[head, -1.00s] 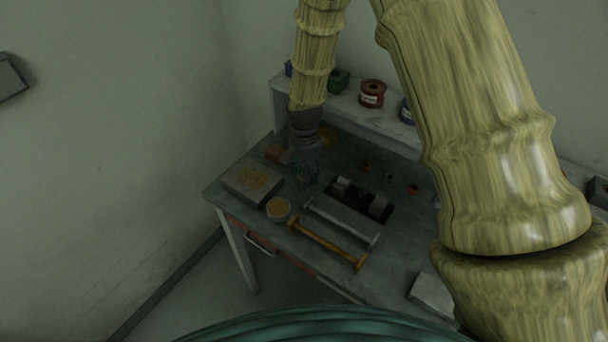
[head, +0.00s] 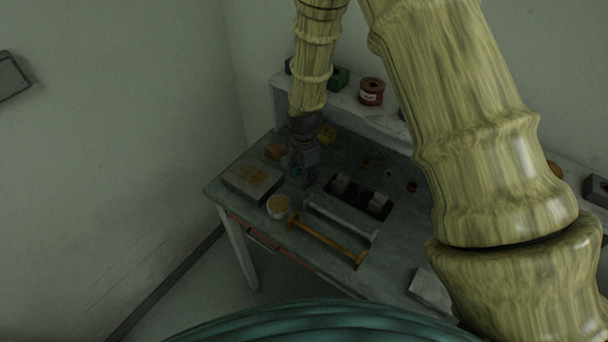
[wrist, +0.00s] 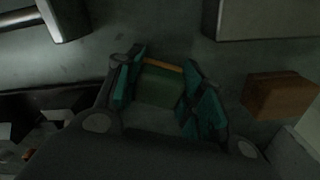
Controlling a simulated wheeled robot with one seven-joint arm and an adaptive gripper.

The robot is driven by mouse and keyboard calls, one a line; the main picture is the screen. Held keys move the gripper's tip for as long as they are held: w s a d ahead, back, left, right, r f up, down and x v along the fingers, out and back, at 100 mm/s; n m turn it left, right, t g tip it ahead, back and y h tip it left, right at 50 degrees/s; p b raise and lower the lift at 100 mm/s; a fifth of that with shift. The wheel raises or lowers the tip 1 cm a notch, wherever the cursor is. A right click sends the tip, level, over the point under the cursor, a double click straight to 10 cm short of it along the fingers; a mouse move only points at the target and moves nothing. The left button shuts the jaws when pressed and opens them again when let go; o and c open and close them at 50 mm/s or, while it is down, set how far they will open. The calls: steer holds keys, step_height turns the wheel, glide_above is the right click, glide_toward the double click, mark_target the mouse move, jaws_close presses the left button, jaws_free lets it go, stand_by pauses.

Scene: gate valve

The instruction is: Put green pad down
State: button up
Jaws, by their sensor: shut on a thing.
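The green pad (wrist: 158,91) is a dull green block with a tan edge, seen between my fingers in the wrist view. My gripper (wrist: 163,98) is shut on it, with a teal-lined finger on each side. In the head view my gripper (head: 300,178) points down low over the bench (head: 395,250), between the stained grey slab (head: 240,184) and the dark recess (head: 352,203). The pad cannot be made out clearly there. I cannot tell whether it touches the bench top.
An orange-brown block (wrist: 280,95) lies close by on the right in the wrist view. A round tub (head: 278,206), an orange bar (head: 325,240) and a grey bar (head: 342,219) lie in front.

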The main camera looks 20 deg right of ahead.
steer(key=o, duration=1.1)
steer(key=shift+s+f, duration=0.3)
steer(key=shift+f, duration=0.1)
steer(key=shift+o, duration=1.1)
steer(key=shift+w+f, duration=0.2)
steer(key=shift+r, duration=0.15)
steer(key=shift+w+r, duration=0.15)
steer(key=shift+r, duration=0.5)
step_height(320, 180, up, 12)
steer(key=b, duration=0.4)
steer(key=shift+f, duration=0.1)
